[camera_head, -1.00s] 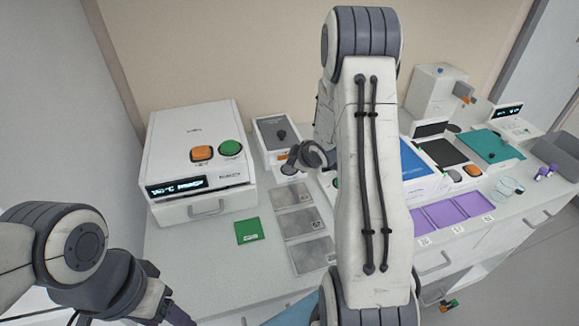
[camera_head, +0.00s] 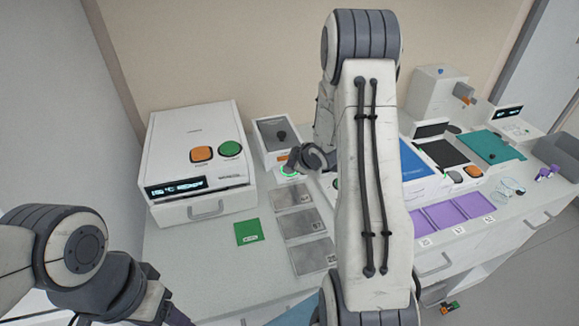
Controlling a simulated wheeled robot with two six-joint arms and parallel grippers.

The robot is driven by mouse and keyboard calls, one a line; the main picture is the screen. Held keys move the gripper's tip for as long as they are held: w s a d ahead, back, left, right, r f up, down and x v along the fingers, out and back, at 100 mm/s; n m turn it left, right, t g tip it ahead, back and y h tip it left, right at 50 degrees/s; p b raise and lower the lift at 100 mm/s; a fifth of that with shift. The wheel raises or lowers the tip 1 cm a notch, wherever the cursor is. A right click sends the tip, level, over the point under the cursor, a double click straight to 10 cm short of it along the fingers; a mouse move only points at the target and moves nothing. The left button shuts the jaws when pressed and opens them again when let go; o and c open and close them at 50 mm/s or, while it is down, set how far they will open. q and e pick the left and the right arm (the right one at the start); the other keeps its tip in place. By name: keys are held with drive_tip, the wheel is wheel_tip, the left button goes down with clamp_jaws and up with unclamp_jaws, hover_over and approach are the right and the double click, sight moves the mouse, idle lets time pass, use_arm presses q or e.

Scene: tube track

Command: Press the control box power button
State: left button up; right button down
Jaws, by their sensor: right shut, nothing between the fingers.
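A small white box with a dark panel and black knob (camera_head: 281,135) stands at the back, right of a larger white machine. I take it for the control box. A round button (camera_head: 289,172) at its front glows green. My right gripper (camera_head: 291,163) is shut and empty, right at this button. I cannot tell whether it touches. My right forearm covers the area to the right. My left gripper (camera_head: 178,317) is low at the left, cut off by the bottom edge, its fingers mostly out of view.
The larger white machine (camera_head: 180,130) has orange and green buttons, a display and a drawer handle. A green square (camera_head: 249,232) and grey labelled plates (camera_head: 303,224) lie on the table. Purple trays (camera_head: 447,214) and a teal-topped device (camera_head: 490,146) are at the right.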

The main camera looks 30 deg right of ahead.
drive_tip(key=shift+r+p, duration=0.45)
drive_tip(key=shift+r, duration=0.35)
wheel_tip(320, 180, up, 6)
drive_tip(key=p, duration=0.5)
